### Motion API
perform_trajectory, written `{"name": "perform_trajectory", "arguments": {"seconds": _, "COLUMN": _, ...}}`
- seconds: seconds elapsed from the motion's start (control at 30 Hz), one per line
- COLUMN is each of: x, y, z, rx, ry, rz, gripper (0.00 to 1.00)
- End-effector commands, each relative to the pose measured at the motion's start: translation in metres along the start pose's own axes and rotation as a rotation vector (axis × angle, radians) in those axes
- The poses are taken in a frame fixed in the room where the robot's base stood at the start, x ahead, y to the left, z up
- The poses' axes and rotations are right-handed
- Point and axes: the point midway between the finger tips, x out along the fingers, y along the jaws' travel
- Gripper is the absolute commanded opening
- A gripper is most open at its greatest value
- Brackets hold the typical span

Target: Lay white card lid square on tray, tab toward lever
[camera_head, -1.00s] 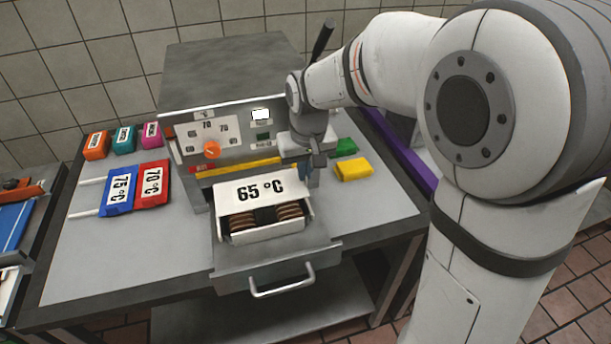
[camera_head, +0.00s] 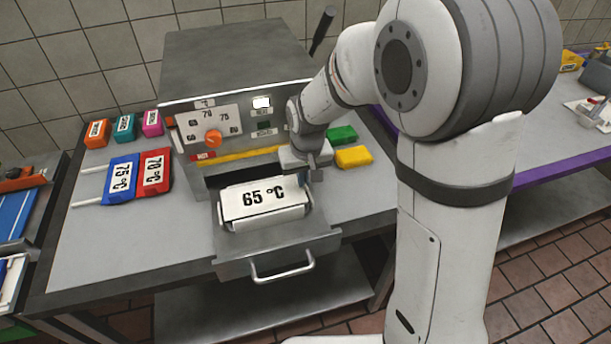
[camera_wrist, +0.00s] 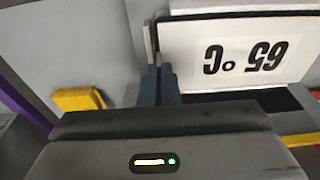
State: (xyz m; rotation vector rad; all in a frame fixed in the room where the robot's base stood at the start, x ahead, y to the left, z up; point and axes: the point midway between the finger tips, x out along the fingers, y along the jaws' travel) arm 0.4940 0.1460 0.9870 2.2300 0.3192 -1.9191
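The white card lid (camera_head: 262,200), printed "65 °C", lies about level over the tray (camera_head: 236,231) in the pulled-out drawer. It looks roughly square to the tray and hides the rolls. The lid's label also shows upside down in the wrist view (camera_wrist: 235,55). My gripper (camera_head: 314,176) is low at the lid's right side. In the wrist view its blue fingertips (camera_wrist: 160,82) are close together at the lid's edge and look shut on it; the exact grip is partly hidden. The tab is not clearly visible. A black lever (camera_head: 322,30) rises behind, at the machine's right.
The drawer handle (camera_head: 283,268) sticks out in front. Yellow (camera_head: 353,156) and green (camera_head: 341,135) blocks lie right of my gripper. Blue (camera_head: 120,180) and red (camera_head: 154,174) paddles lie left of the machine. The machine front (camera_head: 236,130) stands close behind the tray.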

Motion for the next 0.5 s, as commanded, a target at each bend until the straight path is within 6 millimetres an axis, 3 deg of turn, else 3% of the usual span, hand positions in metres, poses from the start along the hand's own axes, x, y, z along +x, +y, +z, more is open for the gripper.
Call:
{"name": "perform_trajectory", "arguments": {"seconds": 0.3, "x": 0.0017, "y": 0.0004, "z": 0.0003, "rx": 0.001, "ry": 0.000, "rz": 0.000, "gripper": 0.24}}
{"name": "perform_trajectory", "arguments": {"seconds": 0.5, "x": 0.0016, "y": 0.0006, "z": 0.0003, "rx": 0.001, "ry": 0.000, "rz": 0.000, "gripper": 0.25}}
